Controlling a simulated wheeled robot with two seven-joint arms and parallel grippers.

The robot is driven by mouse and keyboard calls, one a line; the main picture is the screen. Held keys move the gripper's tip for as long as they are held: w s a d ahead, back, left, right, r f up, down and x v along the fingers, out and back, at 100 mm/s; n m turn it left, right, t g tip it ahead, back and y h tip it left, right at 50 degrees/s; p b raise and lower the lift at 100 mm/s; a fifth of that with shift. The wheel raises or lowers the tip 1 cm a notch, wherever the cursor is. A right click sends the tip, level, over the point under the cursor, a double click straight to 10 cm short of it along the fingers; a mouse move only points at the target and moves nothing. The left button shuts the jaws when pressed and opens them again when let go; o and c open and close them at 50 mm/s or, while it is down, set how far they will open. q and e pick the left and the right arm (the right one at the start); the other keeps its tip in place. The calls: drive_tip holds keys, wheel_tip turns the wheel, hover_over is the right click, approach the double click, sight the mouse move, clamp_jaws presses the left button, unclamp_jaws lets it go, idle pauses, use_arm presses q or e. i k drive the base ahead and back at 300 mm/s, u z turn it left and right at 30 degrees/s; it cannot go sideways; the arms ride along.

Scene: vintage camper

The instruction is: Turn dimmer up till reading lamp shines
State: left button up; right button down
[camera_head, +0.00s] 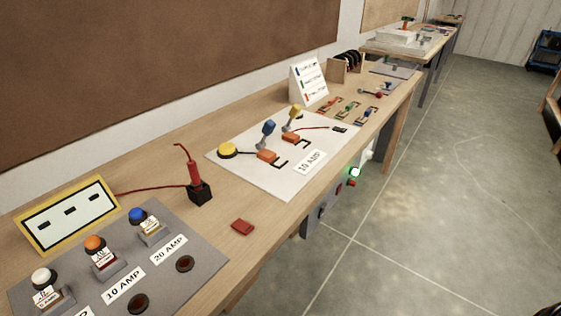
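Neither of my grippers shows in the head view. I cannot make out a reading lamp or a marked dimmer. Below the bench's front edge, a small green light (355,172) glows on a grey box, with a red button (351,184) near it. A dark round part (322,213) sits lower on that box; I cannot tell whether it is a knob. A grey panel (215,260) at the lower left bears dark reddish round parts (184,264), labels reading 10 AMP and 20 AMP, and white, orange and blue round-topped parts.
The long wooden bench (130,160) runs along the wall. On it are a white board (225,175) with coloured levers, a yellow-framed plate (68,214), a black block (200,193) with a red plug, and a red piece (242,226). The concrete floor (450,200) at right is clear.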

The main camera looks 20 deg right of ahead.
sight(369, 155)
drive_tip(key=k, duration=0.5)
drive_tip(key=z, duration=2)
drive_tip(key=i, duration=4.8)
drive_tip(key=u, duration=2.9)
